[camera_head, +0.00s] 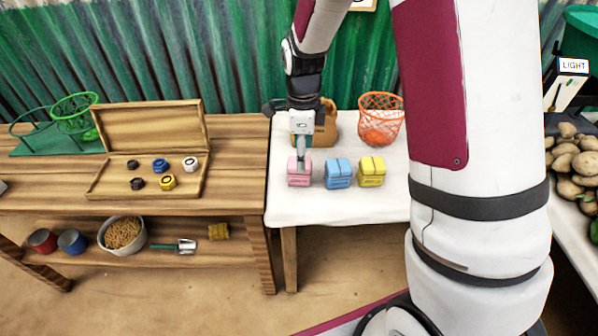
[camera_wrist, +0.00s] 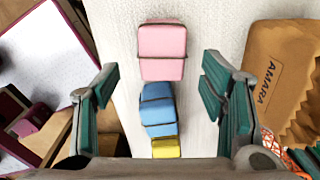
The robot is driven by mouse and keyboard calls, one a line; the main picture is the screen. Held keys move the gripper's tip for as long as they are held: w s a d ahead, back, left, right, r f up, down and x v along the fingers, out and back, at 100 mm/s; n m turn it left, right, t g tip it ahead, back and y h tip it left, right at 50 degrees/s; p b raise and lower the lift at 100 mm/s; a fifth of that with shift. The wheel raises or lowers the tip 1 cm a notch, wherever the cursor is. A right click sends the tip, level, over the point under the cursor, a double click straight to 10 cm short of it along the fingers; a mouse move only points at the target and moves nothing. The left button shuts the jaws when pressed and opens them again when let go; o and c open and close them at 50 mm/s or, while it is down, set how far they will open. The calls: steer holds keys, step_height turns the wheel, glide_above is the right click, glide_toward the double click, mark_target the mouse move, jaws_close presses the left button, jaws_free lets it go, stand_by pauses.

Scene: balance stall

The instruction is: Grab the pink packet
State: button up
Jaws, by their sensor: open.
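The pink packet (camera_head: 299,172) stands on the white-topped table, leftmost in a row of three packets. My gripper (camera_head: 301,160) is over it in the head view and hides part of it. In the wrist view the pink packet (camera_wrist: 162,50) lies ahead of my gripper (camera_wrist: 160,92), roughly centred between the two teal-padded fingers. The fingers are open and spread wide, with nothing gripped. I cannot tell whether a finger touches the packet.
A blue packet (camera_head: 338,173) and a yellow packet (camera_head: 371,171) stand to the right. Behind are a brown bag (camera_wrist: 282,75) marked AMARA and an orange basket (camera_head: 380,103). A wooden table with an open box (camera_head: 150,148) adjoins on the left.

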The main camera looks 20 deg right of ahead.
steer(key=shift+w+a+f+b, duration=0.15)
steer(key=shift+f+b, duration=0.1)
steer(key=shift+f, duration=1.1)
steer(key=shift+w+a+f+b, duration=0.1)
steer(key=shift+f+b, duration=0.1)
steer(key=shift+f, duration=1.15)
steer(key=shift+c, duration=0.6)
steer(key=c, duration=1.2)
